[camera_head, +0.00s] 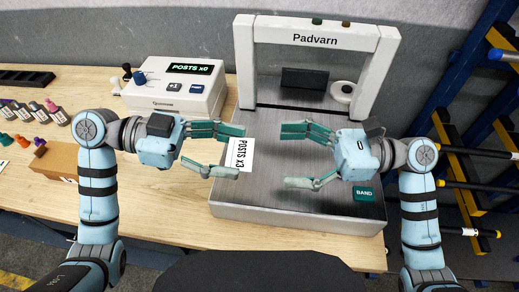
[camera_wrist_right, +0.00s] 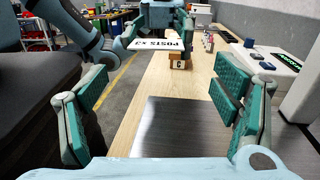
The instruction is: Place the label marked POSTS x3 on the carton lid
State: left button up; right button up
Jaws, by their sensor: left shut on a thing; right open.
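The white label (camera_head: 243,154) reads POSTS x3 and sits at the fingertips of my left gripper (camera_head: 230,152), over the left part of the metal deck. My left gripper is shut on it. The label also shows in the right wrist view (camera_wrist_right: 157,45), held flat in the air. My right gripper (camera_head: 288,156) is open and empty above the deck, facing the left one. A small brown box (camera_head: 54,160) stands on the bench at far left, partly hidden by my left arm. I cannot tell a carton lid for certain.
The Padvarn machine (camera_head: 318,40) arches over its metal deck (camera_head: 260,212), with a green BAND button (camera_head: 365,194). A counter box (camera_head: 176,86) reads POSTS x0. Small bottles (camera_head: 38,112) and a black tray (camera_head: 25,78) stand at left. A blue rack (camera_head: 440,95) stands right.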

aim_at(252, 151)
pick_arm(q)
jog(key=shift+a, duration=0.15)
jog(key=shift+c, duration=0.2)
pick_arm(e)
jog(key=a, duration=0.7)
jog(key=shift+d, duration=0.1)
jog(key=shift+c, duration=1.2)
pick_arm(q)
jog(key=shift+c, duration=0.4)
pick_arm(e)
jog(key=c, duration=1)
pick_arm(q)
jog(key=o, duration=0.8)
pick_arm(e)
jog(key=shift+o, duration=0.2)
